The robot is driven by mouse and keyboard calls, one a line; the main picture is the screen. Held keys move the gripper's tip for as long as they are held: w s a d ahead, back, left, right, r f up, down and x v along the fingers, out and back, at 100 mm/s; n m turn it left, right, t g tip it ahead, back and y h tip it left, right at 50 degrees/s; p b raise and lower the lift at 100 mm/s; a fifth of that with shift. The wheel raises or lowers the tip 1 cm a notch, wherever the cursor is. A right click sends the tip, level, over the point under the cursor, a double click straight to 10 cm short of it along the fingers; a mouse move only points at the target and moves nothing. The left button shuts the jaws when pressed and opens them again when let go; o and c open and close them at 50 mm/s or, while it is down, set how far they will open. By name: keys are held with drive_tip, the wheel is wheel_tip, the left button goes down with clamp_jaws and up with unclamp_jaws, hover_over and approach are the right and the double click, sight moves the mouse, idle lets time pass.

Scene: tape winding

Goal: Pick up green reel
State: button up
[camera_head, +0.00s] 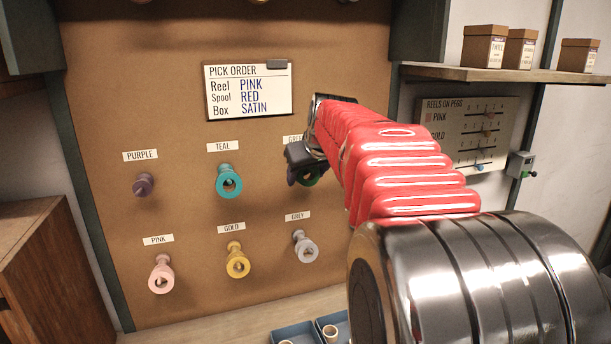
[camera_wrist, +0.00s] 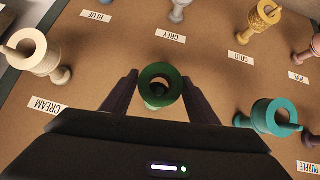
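The green reel (camera_wrist: 147,73) hangs on the board below its label and sits between my gripper's two fingers in the wrist view. My gripper (camera_wrist: 160,80) is open, with the fingertips on either side of the reel and small gaps showing; I cannot tell whether either finger touches it. In the head view the green reel (camera_head: 314,180) is mostly hidden behind my gripper (camera_head: 303,170), which is up against that spot on the board.
A teal reel (camera_head: 222,170) hangs to the left, a grey reel (camera_head: 306,250) below and a cream reel (camera_wrist: 40,62) on the other side. Purple (camera_head: 143,186), pink (camera_head: 161,279) and gold (camera_head: 238,266) reels hang further off. A shelf (camera_head: 500,75) with boxes is at right.

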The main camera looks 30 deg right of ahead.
drive_tip(key=c, duration=0.7)
drive_tip(key=shift+r, duration=0.15)
